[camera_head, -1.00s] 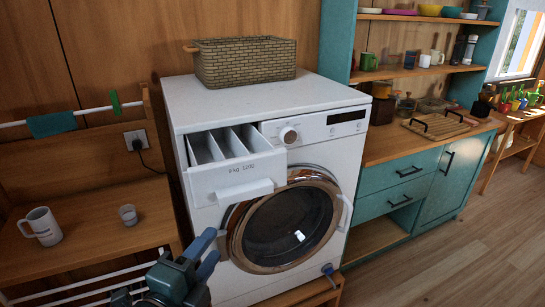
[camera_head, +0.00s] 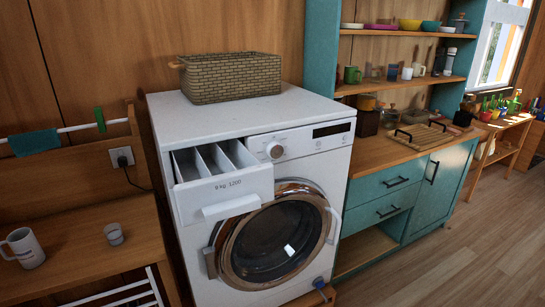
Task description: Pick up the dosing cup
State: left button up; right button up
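A small cup (camera_head: 114,233), which looks like the dosing cup, stands upright on the wooden shelf (camera_head: 85,262) left of the washing machine. A larger white mug (camera_head: 24,247) with printing stands to its left, apart from it. The white washing machine (camera_head: 250,168) has its detergent drawer (camera_head: 222,192) pulled out, showing long compartments. Its round door (camera_head: 275,237) looks closed. Neither of my grippers is in view.
A woven basket (camera_head: 230,78) sits on the washing machine. A rail with a teal cloth (camera_head: 35,142) and green peg (camera_head: 100,119) runs above the shelf. A teal cabinet (camera_head: 385,204) stands right. The floor at the right is clear.

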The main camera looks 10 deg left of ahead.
aim_at(115, 235)
jog(key=u, duration=1.4)
